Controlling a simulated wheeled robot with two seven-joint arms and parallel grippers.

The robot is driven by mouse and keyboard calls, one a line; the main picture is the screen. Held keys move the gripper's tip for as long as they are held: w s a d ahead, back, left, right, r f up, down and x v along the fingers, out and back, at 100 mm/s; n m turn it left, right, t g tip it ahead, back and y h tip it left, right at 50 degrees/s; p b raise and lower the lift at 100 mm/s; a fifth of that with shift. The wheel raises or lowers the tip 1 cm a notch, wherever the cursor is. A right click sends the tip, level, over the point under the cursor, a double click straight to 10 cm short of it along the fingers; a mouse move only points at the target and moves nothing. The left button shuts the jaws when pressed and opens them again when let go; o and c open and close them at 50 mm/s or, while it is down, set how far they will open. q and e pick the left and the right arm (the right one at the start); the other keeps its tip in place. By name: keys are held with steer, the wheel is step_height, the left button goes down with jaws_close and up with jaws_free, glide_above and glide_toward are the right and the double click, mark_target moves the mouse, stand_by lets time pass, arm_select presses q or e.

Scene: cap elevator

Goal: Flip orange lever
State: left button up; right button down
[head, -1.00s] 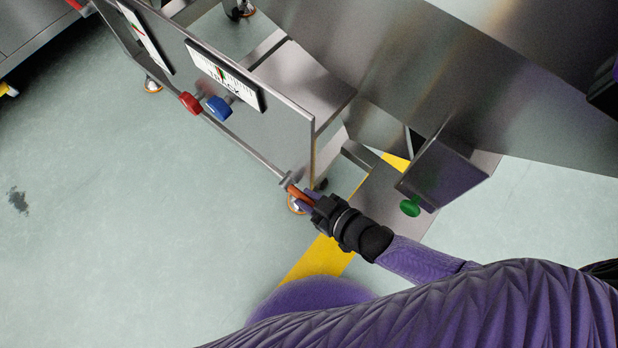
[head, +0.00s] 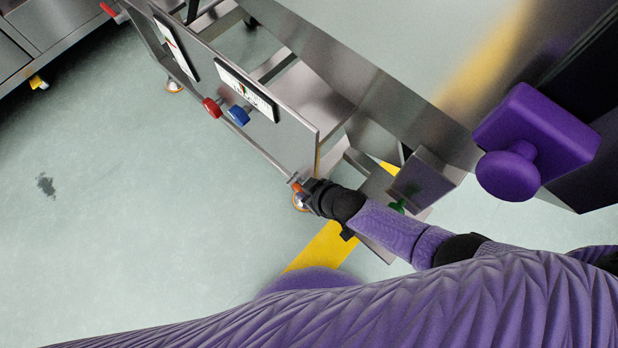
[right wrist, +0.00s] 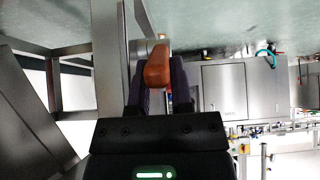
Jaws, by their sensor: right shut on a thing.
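The orange lever (right wrist: 158,68) stands between the fingers of my right gripper (right wrist: 160,90) in the right wrist view. The gripper is shut on it. In the head view a small part of the orange lever (head: 296,187) shows at the near corner of the metal machine, just beyond my right gripper (head: 304,190). The gripper and wrist hide the rest of the lever there. My left gripper is not in view.
The metal panel carries a red knob (head: 212,107), a blue knob (head: 239,115) and a gauge (head: 247,89). A green button (head: 397,207) sits on a metal box (head: 428,178) beside my right forearm. A purple knob block (head: 537,140) is at the right. Open floor (head: 150,220) lies left.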

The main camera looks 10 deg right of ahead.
steer(key=c, duration=0.8)
jaws_free()
steer(key=shift+d+r+p, duration=0.1)
steer(key=shift+r+p, duration=0.25)
steer(key=shift+r, duration=0.05)
arm_select(q)
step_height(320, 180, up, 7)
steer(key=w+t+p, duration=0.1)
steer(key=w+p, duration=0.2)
steer(key=p, duration=0.4)
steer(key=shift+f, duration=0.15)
arm_select(e)
steer(key=v, duration=0.9)
steer(key=shift+s, duration=0.2)
